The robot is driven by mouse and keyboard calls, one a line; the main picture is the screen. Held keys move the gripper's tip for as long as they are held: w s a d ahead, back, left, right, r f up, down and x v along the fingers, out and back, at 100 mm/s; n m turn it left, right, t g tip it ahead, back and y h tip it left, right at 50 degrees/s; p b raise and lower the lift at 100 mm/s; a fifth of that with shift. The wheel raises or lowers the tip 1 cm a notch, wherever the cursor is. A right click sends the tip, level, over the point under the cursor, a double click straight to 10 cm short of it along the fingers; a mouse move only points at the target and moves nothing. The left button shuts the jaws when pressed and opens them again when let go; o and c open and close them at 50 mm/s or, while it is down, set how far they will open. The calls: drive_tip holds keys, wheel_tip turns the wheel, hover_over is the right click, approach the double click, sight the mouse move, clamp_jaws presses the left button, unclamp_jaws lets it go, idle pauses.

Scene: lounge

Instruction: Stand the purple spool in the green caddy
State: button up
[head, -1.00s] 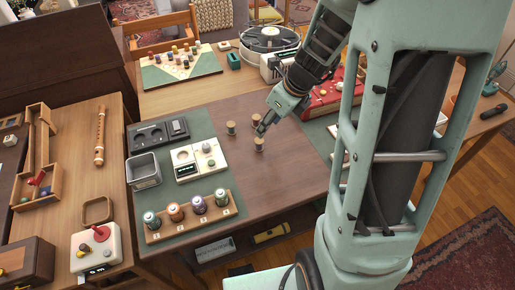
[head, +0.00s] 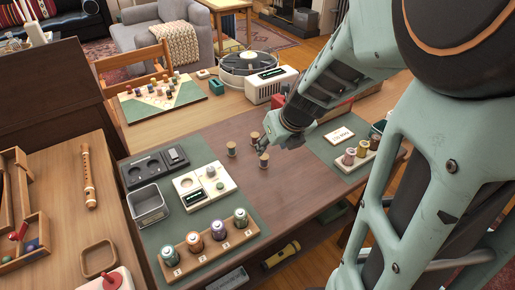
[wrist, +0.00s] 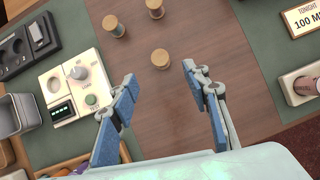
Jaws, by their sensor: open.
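My gripper (head: 266,143) is open and empty above the brown table; its two blue-padded fingers show apart in the wrist view (wrist: 158,75). Several small spools with pale tops stand near it: one at the left (head: 231,148), one behind (head: 255,137) and one in front (head: 264,160). Their side colours are hard to tell. A purple-sided cylinder (head: 218,229) stands in the wooden rack at the front left, apart from my gripper.
The wooden rack (head: 213,254) holds several cylinders, and another rack (head: 364,160) stands on the right mat. A cream dial panel (head: 205,187) and a grey metal bin (head: 148,204) are on the left mat. The table's front middle (head: 285,195) is bare.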

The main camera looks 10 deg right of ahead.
sight(264, 156)
drive_tip(key=b+x, duration=0.4)
drive_tip(key=x, duration=0.6)
drive_tip(key=shift+w+f, duration=0.25)
drive_tip(key=shift+f, duration=0.05)
drive_tip(key=shift+c, duration=0.4)
drive_tip(key=c, duration=1)
drive_tip(key=shift+r, duration=0.2)
